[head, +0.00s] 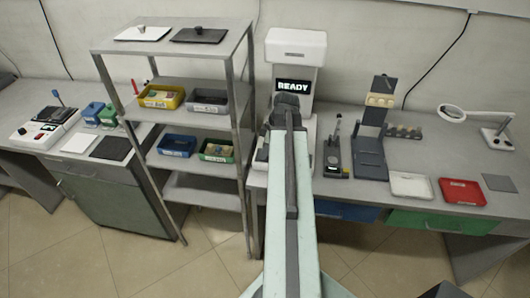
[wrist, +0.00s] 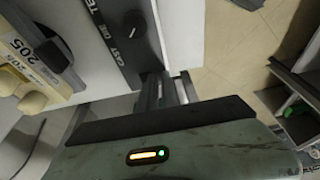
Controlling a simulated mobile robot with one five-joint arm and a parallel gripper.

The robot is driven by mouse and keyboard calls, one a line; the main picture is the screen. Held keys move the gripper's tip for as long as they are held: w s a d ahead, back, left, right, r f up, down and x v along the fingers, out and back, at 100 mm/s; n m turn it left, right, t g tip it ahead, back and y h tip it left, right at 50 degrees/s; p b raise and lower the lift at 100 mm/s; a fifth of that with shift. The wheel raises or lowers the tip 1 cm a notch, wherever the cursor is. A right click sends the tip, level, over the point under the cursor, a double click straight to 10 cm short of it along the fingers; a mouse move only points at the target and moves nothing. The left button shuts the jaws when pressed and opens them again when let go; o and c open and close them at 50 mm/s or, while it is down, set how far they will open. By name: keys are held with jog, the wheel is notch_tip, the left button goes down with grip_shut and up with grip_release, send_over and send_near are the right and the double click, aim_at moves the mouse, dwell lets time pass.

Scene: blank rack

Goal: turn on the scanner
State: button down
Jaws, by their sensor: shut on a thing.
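A tall white machine (head: 297,48) stands on the bench behind my arm, and its lit dark display (head: 294,86) reads READY. I take it to be the scanner, but no label confirms this. My gripper (head: 287,105) is at its front, just below the display, and hides that part. In the wrist view, the fingers of my gripper (wrist: 165,90) are close together at the end of a dark lettered panel (wrist: 110,35). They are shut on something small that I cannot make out. A black round knob (wrist: 132,22) sits on that panel, apart from the fingers.
A steel shelf rack (head: 240,100) with several bins stands close on the left. On the bench to the right are a black stand (head: 370,150), a white tray (head: 411,186), a red tray (head: 462,191) and a magnifier lamp (head: 452,113). A part labelled 205 (wrist: 22,48) lies beside the panel.

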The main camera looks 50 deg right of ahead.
jog(key=shift+w+d, duration=0.3)
jog(key=shift+d, duration=0.4)
jog(key=shift+f, duration=0.1)
jog(key=shift+w+r+p, duration=0.2)
jog(key=shift+r+p, duration=0.2)
jog(key=shift+p, duration=0.25)
jog(key=a+p+v, duration=0.1)
jog(key=p+v, duration=1.2)
jog(key=shift+r, duration=0.3)
